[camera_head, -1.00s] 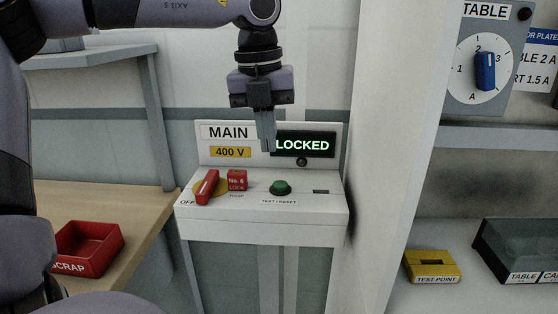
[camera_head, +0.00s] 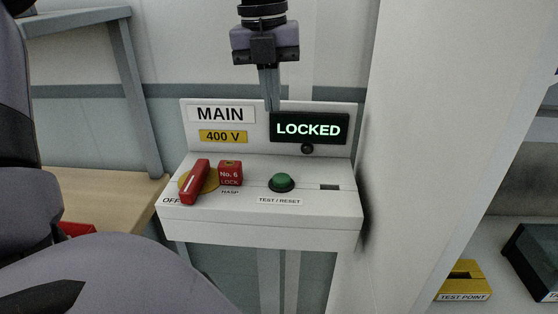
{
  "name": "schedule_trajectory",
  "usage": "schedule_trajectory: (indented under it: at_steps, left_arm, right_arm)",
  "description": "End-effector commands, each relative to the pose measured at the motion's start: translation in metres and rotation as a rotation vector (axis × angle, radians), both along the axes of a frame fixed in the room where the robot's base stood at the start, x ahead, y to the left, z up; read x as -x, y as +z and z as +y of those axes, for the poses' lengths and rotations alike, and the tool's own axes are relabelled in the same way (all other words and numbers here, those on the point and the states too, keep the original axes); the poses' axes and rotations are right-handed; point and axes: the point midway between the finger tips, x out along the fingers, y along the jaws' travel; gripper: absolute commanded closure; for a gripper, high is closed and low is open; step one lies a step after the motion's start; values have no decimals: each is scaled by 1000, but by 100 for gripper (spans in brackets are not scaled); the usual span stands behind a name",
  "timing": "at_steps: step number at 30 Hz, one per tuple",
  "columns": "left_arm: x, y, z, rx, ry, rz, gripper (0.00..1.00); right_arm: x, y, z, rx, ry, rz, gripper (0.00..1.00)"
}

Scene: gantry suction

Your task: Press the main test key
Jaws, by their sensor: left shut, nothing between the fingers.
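The green round TEST / RESET key (camera_head: 281,182) sits on the sloped top of the white MAIN 400 V panel (camera_head: 270,232). My left gripper (camera_head: 272,108) is shut and empty, pointing down, above and apart from the key in the picture. Its tips show in front of the panel's upright back edge. The display (camera_head: 309,128) reads LOCKED in green. The red switch handle (camera_head: 195,182) is by the OFF mark, on a yellow disc. A red No. 6 lock (camera_head: 230,173) sits beside it at the HASP label. My right gripper is not in view.
A wooden bench (camera_head: 108,199) with a red tray (camera_head: 76,229) stands at left, partly hidden by my arm. A white upright wall (camera_head: 450,120) stands right of the panel. A yellow TEST POINT block (camera_head: 463,282) and a dark bin (camera_head: 535,262) are at lower right.

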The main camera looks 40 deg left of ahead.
Motion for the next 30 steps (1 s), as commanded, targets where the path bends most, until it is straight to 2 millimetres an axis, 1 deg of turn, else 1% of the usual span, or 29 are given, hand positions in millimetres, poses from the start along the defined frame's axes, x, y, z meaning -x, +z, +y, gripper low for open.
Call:
schedule_trajectory:
  at_steps: [5, 8, 11, 22, 27, 30]
  left_arm:
    - [0, -2, 0, 1, 0, 1, 100]
    - [-1, -9, 0, 1, 0, 3, 100]
    - [-1, -23, -1, 2, -1, 4, 100]
    - [-7, -101, -4, 3, 0, 7, 100]
    - [-10, -124, -5, 2, 1, 4, 100]
    - [-11, -133, -5, 1, 0, 2, 100]
  right_arm:
    - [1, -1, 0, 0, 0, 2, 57]
    - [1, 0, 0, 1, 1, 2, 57]
    - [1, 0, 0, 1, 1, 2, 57]
    - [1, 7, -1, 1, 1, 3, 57]
    - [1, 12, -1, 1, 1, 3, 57]
    - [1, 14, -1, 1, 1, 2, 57]
